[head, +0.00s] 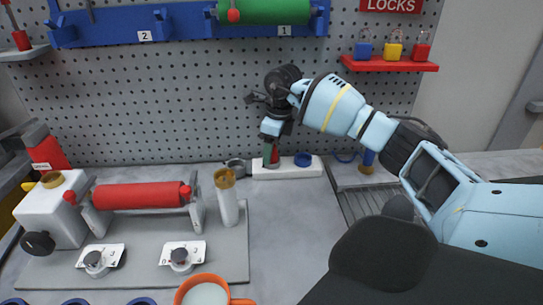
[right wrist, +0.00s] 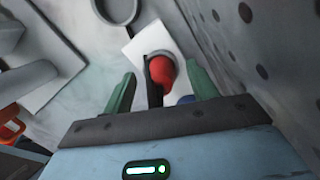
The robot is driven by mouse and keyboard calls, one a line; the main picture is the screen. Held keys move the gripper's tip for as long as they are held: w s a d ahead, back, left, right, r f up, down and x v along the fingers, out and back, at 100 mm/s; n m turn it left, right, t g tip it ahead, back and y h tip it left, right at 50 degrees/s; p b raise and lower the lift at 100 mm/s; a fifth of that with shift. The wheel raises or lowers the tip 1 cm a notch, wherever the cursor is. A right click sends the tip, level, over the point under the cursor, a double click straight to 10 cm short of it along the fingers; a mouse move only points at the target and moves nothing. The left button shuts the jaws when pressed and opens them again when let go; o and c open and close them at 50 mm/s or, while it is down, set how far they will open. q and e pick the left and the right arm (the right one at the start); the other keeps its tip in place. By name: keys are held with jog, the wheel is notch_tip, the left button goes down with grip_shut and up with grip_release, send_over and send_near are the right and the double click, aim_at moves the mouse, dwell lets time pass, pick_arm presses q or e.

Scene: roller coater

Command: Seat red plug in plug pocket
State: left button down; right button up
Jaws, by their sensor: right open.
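The red plug (right wrist: 162,69) shows in the right wrist view between the two green fingers of my right gripper (right wrist: 160,74). The gripper is open, with a gap visible on each side of the plug. In the head view my right gripper (head: 270,156) points down over the left part of a white block (head: 285,172) on the bench. A bit of the red plug (head: 274,156) shows there beside a green finger. A dark piece lies by the plug on the white block. Whether the plug is fully down in a pocket cannot be told. My left gripper is not in view.
A blue ring (head: 303,159) sits on the block's right part. The pegboard (head: 180,100) rises close behind. The bench in front of the block is clear.

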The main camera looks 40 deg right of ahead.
jog(key=c, duration=0.6)
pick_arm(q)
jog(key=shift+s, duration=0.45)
pick_arm(e)
jog(key=c, duration=0.5)
